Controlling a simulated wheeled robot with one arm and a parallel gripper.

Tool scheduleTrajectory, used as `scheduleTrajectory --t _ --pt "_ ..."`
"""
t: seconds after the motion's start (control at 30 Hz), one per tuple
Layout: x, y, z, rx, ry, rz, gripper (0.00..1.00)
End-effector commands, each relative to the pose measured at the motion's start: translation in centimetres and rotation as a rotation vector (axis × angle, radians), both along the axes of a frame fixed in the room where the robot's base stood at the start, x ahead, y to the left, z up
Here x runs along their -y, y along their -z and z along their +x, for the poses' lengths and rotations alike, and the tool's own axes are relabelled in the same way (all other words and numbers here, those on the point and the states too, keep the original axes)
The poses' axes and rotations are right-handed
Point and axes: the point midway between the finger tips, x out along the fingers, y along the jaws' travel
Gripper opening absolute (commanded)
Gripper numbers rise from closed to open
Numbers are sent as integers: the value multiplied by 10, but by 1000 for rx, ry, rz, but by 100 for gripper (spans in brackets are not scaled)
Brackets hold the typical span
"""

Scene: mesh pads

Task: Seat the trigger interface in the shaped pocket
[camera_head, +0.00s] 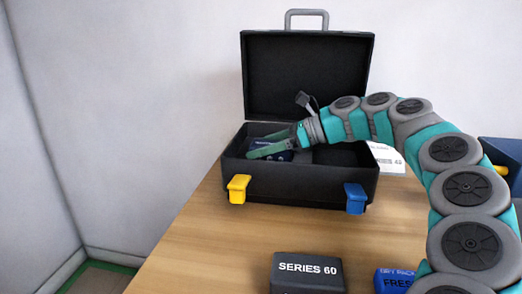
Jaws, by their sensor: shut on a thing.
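My gripper (259,145) reaches from the right over the open black case (300,186). Its two green fingers are shut on a small dark blue box (272,144) with pale lettering too small to read, which seems to be the trigger interface. The box is at the left part of the case's interior, level with or just above the rim. I cannot tell whether it touches the case floor. The shaped pocket is hidden by the case's front wall, the fingers and the box.
The case lid (308,78) stands open at the back. A yellow latch (237,189) and a blue latch (355,197) are on its front. A black "SERIES 60" box (307,270) and a blue box (393,280) lie in front. The table's left front is clear.

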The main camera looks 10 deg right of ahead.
Motion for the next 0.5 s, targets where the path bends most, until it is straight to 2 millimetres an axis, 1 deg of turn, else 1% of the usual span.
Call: scheduleTrajectory --t 0.07,0.1,0.3,0.33,0.5 --pt "0 -2 0 0 0 1 0" --pt "0 -1 0 0 0 1 76" --pt "0 -1 0 0 0 0 98" --pt "0 -1 0 0 0 0 100" --pt "0 -1 0 0 0 0 100"
